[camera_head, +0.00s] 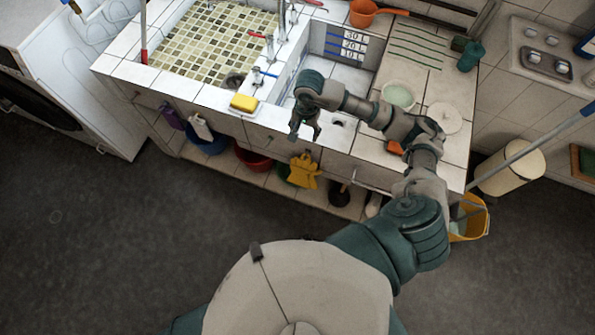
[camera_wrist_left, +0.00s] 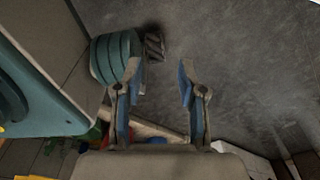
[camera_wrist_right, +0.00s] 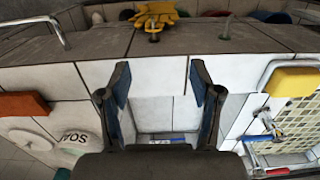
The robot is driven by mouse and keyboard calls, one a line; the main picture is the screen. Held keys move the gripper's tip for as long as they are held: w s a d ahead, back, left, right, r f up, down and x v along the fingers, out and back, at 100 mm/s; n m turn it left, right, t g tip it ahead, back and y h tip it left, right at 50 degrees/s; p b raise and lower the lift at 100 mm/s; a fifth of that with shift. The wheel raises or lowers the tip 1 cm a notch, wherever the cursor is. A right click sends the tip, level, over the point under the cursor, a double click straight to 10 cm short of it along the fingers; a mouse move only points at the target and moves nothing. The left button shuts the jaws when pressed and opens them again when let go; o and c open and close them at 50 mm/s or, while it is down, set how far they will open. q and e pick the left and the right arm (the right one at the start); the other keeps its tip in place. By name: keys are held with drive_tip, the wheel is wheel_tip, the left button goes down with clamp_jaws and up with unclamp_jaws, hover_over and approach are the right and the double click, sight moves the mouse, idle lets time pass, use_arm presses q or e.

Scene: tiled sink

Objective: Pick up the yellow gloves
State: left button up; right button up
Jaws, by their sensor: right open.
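The yellow gloves (camera_head: 302,170) hang on the front of the tiled sink counter, below its edge, in the head view. They also show at the top of the right wrist view (camera_wrist_right: 157,14), near a hook. My right gripper (camera_head: 304,132) is over the sink's front edge, above the gloves and apart from them. In the right wrist view its fingers (camera_wrist_right: 159,75) are spread and empty. My left gripper (camera_wrist_left: 162,75) is outside the head view; its own wrist view shows it open and empty, with grey floor beyond.
A yellow sponge (camera_head: 243,103) lies on the counter's front ledge, left of my right gripper. A red basin (camera_head: 252,158) and a blue basin (camera_head: 208,142) stand on the shelf below. A yellow bucket (camera_head: 470,218) stands at the right. The grey floor in front is clear.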

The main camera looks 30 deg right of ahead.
wheel_tip(320, 180, down, 7)
drive_tip(key=d, duration=0.2)
hover_over(305, 155)
wheel_tip(305, 155, down, 4)
drive_tip(key=shift+d+f, duration=0.1)
drive_tip(key=shift+a+f, duration=0.25)
drive_tip(key=shift+f, duration=0.3)
drive_tip(key=f, duration=0.2)
drive_tip(key=d+f+p, duration=0.1)
drive_tip(key=f, duration=0.1)
drive_tip(key=shift+f, duration=0.4)
drive_tip(key=shift+d+f, duration=0.2)
drive_tip(key=shift+a, duration=0.1)
drive_tip(key=shift+a+r, duration=0.1)
drive_tip(key=shift+a, duration=0.2)
drive_tip(key=c, duration=0.7)
drive_tip(key=shift+a, duration=0.1)
drive_tip(key=c, duration=0.4)
use_arm(q)
drive_tip(key=s, duration=0.2)
drive_tip(key=shift+s+a+f, duration=0.1)
drive_tip(key=shift+s+a, duration=0.2)
drive_tip(key=shift+a, duration=0.1)
use_arm(e)
clamp_jaws()
